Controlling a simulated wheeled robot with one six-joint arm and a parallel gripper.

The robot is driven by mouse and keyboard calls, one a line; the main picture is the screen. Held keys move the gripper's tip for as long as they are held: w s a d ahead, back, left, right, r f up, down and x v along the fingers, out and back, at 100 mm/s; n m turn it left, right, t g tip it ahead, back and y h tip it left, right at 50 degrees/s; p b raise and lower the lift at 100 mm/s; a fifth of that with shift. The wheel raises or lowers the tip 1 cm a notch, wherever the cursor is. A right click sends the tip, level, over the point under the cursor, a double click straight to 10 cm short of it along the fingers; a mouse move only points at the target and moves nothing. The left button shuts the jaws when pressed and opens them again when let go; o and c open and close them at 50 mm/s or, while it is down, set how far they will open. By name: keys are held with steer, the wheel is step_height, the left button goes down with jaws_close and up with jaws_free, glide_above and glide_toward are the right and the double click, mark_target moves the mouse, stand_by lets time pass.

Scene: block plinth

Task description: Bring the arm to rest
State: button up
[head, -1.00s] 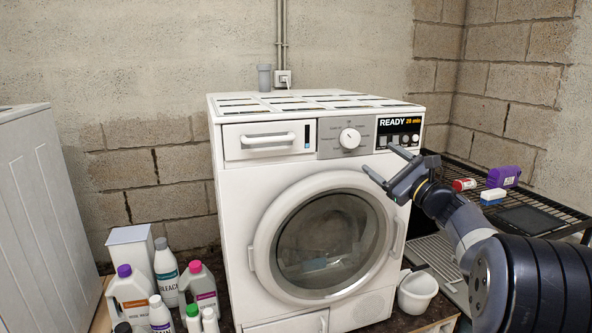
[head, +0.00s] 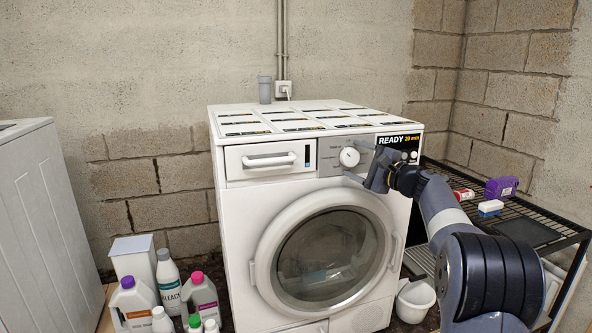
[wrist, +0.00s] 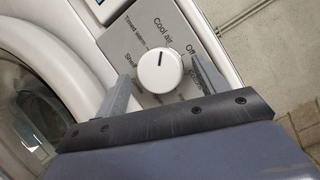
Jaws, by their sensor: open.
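My gripper (head: 362,164) is open in front of the washer-like white machine's (head: 236,215) control panel. In the wrist view, its two fingers (wrist: 161,82) stand on either side of the round white dial (wrist: 160,71). I cannot tell whether they touch it. The dial also shows in the head view (head: 349,157). Its dark mark points roughly at the "Cool air" label; "Off" is printed to the right of that. My arm reaches in from the lower right. The display (head: 392,141) reads "READY 20 min", and my gripper hides part of the panel below it.
The round door (head: 262,262) and drawer (head: 268,160) are shut. A white bucket (head: 415,297) stands below. Several bottles (head: 168,283) stand lower left. Open space lies before the machine.

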steer(key=n, duration=0.1)
steer(key=n+g+h+p, duration=0.1)
steer(key=n, duration=0.1)
steer(key=shift+r+n, duration=0.3)
steer(key=shift+r, duration=0.05)
steer(key=n+h+p, duration=0.1)
steer(key=n, duration=0.2)
steer(key=shift+a+r+g, duration=0.1)
steer(key=shift+g, duration=0.2)
steer(key=n+h, duration=0.2)
steer(key=shift+s+a+n, duration=0.1)
steer(key=shift+a+n, duration=0.05)
steer(key=shift+n, duration=0.25)
steer(key=n+h, duration=0.2)
steer(key=n, duration=0.1)
steer(key=shift+a+p, duration=0.1)
steer(key=shift+p, duration=0.25)
